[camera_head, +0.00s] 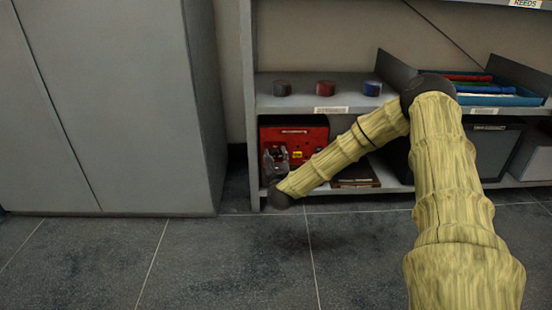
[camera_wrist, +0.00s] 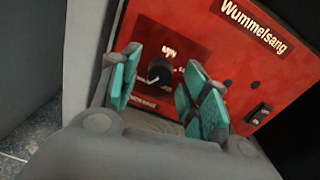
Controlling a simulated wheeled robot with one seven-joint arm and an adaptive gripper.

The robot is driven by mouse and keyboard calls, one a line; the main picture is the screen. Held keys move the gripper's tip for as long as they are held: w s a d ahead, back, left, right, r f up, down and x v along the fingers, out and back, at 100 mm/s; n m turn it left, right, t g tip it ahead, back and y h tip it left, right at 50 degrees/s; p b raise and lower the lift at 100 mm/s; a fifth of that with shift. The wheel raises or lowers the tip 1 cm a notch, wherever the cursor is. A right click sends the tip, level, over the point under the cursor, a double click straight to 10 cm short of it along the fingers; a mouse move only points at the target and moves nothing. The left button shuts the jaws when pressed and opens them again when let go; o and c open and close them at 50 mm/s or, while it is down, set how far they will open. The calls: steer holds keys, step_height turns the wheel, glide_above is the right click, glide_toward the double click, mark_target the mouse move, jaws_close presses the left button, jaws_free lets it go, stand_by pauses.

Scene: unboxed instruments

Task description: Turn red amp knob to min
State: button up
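The red amp (camera_head: 312,137) sits on the lower shelf at the left end of the rack. In the wrist view, the knob appears between the teal pads of my gripper (camera_wrist: 160,88), with a gap on each side. My gripper is open and holds nothing. It also shows small in the head view (camera_head: 276,156), in front of the amp's left part. The knob's exact pointer direction is hard to read.
A black rocker switch (camera_wrist: 259,114) is on the amp, right of my fingers. A grey cabinet (camera_head: 110,100) stands close on the left. The middle shelf (camera_head: 310,104) above the amp holds tape-like rolls (camera_head: 326,88). A dark flat object (camera_head: 355,176) lies right of the amp.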

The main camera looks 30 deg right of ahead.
jaws_close()
